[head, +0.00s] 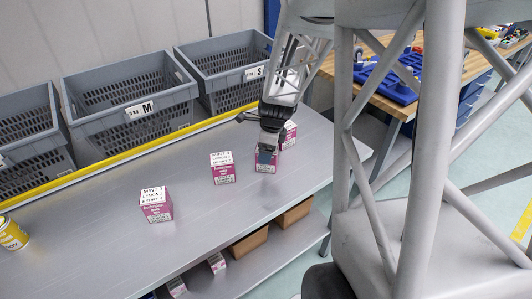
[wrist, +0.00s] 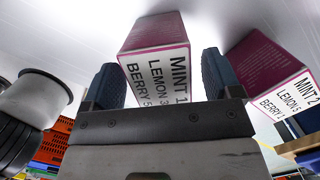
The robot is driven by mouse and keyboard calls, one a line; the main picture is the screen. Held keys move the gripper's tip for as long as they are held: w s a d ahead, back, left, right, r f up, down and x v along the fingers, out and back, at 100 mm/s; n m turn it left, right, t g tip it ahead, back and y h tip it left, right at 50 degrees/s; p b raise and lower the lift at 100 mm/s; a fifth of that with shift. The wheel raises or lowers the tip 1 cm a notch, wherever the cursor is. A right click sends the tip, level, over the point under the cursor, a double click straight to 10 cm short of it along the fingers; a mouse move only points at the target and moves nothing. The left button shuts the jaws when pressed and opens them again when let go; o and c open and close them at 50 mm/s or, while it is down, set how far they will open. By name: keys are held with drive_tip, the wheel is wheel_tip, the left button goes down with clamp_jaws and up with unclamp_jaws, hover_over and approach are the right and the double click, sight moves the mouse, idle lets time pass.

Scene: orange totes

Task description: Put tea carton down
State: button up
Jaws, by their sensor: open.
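A pink and white tea carton (wrist: 158,45) stands between the two dark fingers of my gripper (wrist: 160,72) in the wrist view. Its white label reads MINT 1, LEMON 3, BERRY 5. The fingers are open, one on each side of it; narrow gaps seem to show. In the head view my gripper (head: 267,150) points down over this carton (head: 265,166), which appears to stand on the grey bench (head: 110,240). The fingers hide part of it. A second carton (wrist: 268,62), labelled MINT 2, stands close by on the right of the wrist view.
Similar cartons stand on the bench: one (head: 288,135) just behind my gripper, one (head: 222,168) to its left, one (head: 156,205) farther left. Grey crates (head: 130,112) line the back behind a yellow edge. A yellow can (head: 12,234) stands far left. Bench space between cartons is free.

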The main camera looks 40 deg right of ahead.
drive_tip(key=r, duration=0.6)
drive_tip(key=s+d+r, duration=0.1)
drive_tip(key=r, duration=0.3)
drive_tip(key=shift+a, duration=0.1)
idle(0.4)
drive_tip(key=s+a+r+n, duration=0.4)
drive_tip(key=s+a+n, duration=0.5)
drive_tip(key=a+n, duration=0.2)
drive_tip(key=s+a+r+n+t+h, duration=0.1)
drive_tip(key=s+a+r+n, duration=0.4)
drive_tip(key=s+a+n, duration=0.4)
drive_tip(key=a+n, duration=0.3)
drive_tip(key=n, duration=0.3)
drive_tip(key=shift+s+a+r+n, duration=0.2)
drive_tip(key=shift+s+n, duration=0.05)
drive_tip(key=shift+n, duration=0.15)
